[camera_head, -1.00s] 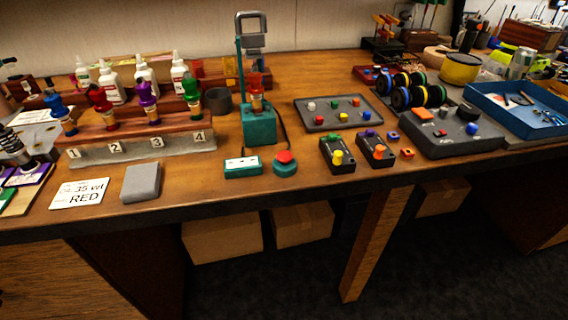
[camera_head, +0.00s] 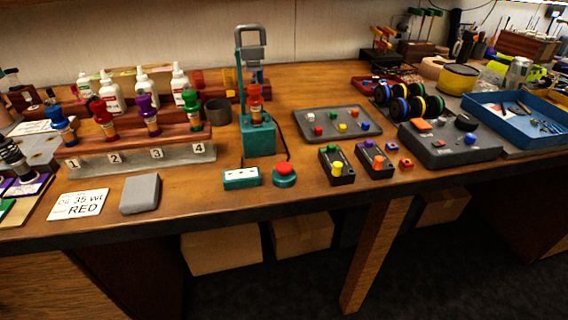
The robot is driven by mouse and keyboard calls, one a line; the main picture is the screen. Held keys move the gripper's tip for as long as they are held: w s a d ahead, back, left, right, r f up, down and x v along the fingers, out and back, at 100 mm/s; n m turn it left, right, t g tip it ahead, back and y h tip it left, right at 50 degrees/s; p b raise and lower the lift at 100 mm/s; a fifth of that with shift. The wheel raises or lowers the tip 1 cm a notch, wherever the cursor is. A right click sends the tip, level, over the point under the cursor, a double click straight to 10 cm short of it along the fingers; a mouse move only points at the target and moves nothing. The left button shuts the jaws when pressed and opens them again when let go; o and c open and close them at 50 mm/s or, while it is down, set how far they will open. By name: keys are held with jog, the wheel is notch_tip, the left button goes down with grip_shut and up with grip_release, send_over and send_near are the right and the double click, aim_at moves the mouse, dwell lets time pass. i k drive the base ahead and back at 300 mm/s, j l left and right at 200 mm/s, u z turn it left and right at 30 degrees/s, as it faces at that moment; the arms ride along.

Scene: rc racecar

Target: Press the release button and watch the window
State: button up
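A red dome button on a round teal base (camera_head: 285,174) stands near the front edge of the workbench. Left of it is a low teal box with a pale panel (camera_head: 241,178), possibly the window; its reading is too small to tell. Behind them a teal stand (camera_head: 259,138) with a grey top frame holds a red-capped bottle (camera_head: 255,103). A dark cable runs down near the button. My gripper is not in view.
A numbered rack (camera_head: 136,157) with several colored bottles stands at left. Right are a grey tray (camera_head: 337,124), two small button boxes (camera_head: 337,166), a larger control box (camera_head: 450,143) and a blue tray (camera_head: 515,113).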

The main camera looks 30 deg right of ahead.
aim_at(283, 168)
jog(key=i+l, duration=0.1)
jog(key=l, duration=0.25)
jog(key=i+l, duration=0.1)
jog(key=l, duration=0.2)
jog(key=i+l, duration=0.1)
jog(key=l, duration=0.25)
jog(key=i+l, duration=0.15)
jog(key=l, duration=0.15)
jog(key=u, duration=1.75)
